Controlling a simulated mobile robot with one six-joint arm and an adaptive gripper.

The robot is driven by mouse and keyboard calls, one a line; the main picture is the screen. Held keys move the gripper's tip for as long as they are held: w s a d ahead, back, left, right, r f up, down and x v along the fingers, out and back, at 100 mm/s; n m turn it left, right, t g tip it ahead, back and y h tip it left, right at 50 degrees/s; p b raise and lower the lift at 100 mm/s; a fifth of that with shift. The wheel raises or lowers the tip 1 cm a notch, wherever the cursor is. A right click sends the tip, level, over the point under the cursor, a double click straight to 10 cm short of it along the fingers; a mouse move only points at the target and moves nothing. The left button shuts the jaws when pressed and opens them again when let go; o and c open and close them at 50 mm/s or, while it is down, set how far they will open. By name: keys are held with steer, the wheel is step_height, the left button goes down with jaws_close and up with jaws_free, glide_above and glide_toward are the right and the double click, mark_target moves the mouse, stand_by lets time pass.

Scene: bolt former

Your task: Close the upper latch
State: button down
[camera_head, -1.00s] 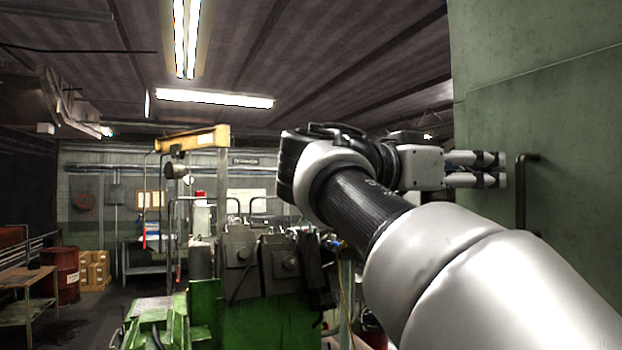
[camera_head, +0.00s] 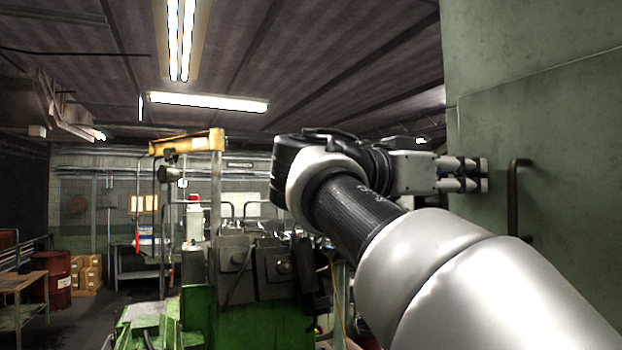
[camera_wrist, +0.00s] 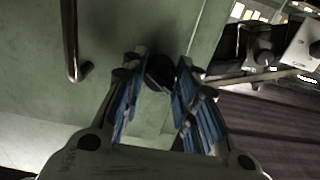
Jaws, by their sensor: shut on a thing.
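A dark round knob (camera_wrist: 160,72), apparently the upper latch, sits near the edge of a green panel (camera_wrist: 115,25) in the wrist view. My gripper (camera_wrist: 160,80) has its blue-padded fingers on both sides of this knob, shut on it. In the head view my gripper (camera_head: 484,175) points right, with its fingertips against or close to the green panel (camera_head: 560,120). The knob cannot be made out there, hidden by the fingers. The latch's exact position is unclear.
A dark bar handle (camera_head: 513,198) stands upright on the panel, right of my gripper; it also shows in the wrist view (camera_wrist: 70,45). Green machinery (camera_head: 265,325) stands below left, with a yellow crane arm (camera_head: 190,142) behind it.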

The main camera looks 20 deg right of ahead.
steer(key=n+p, duration=0.2)
steer(key=n, duration=0.3)
steer(key=shift+r+n+p, duration=0.15)
steer(key=shift+n+p, duration=0.15)
steer(key=shift+p, duration=0.1)
steer(key=shift+n+p, duration=0.4)
steer(key=shift+n, duration=0.7)
steer(key=c, duration=1)
jaws_free()
steer(key=shift+c, duration=0.2)
steer(key=a, duration=0.8)
steer(key=shift+s+b, duration=0.3)
